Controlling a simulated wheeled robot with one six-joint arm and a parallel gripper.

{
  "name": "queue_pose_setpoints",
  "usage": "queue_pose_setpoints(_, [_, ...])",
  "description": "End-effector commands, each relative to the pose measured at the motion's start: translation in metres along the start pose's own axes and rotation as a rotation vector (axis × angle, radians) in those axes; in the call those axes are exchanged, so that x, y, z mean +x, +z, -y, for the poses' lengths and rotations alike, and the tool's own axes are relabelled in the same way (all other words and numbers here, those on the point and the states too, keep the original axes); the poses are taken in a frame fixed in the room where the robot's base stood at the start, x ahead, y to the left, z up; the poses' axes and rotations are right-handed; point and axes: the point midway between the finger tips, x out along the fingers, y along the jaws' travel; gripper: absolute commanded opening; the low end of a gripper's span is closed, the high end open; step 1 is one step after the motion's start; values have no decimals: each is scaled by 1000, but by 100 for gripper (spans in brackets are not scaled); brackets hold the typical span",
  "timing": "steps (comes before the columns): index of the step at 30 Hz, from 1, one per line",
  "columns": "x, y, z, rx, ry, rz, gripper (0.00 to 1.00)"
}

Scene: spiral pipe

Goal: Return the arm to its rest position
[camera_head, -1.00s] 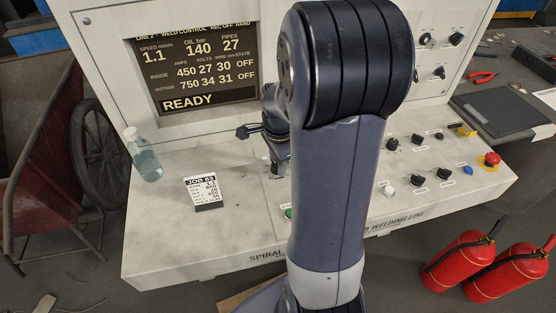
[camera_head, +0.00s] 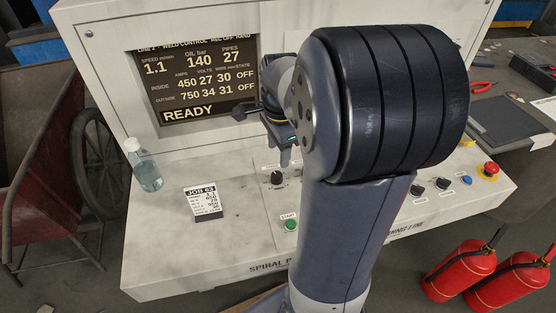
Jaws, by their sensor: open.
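My arm rises from the bottom of the view in front of the control desk, its large dark elbow joint covering the right part of the panel. My gripper (camera_head: 284,156) shows small beyond the elbow, pointing down above the desk top. It is open, and I see nothing held in it. It is above and behind a black knob (camera_head: 277,178), apart from the desk surface. The green start button (camera_head: 291,225) is in plain view on the desk below the gripper.
The desk (camera_head: 160,235) carries a clear bottle (camera_head: 144,168) and a job card (camera_head: 203,203) at left. The screen (camera_head: 205,85) reads READY. A red emergency button (camera_head: 490,169) is at right. Fire extinguishers (camera_head: 460,265) stand on the floor. A rusty cart (camera_head: 40,190) is at left.

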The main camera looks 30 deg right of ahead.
Motion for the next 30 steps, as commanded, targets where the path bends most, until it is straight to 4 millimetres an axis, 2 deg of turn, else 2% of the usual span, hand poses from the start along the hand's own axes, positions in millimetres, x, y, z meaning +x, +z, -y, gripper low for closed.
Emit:
queue_pose_setpoints(3, [-13,0,0,0,-2,-1,51])
queue_pose_setpoints(6, [-17,0,0,0,-1,0,51])
queue_pose_setpoints(17, [-16,0,0,0,1,0,51])
queue_pose_setpoints(23, [4,0,-1,0,6,1,51])
queue_pose_setpoints(30, [51,0,-1,0,8,2,51])
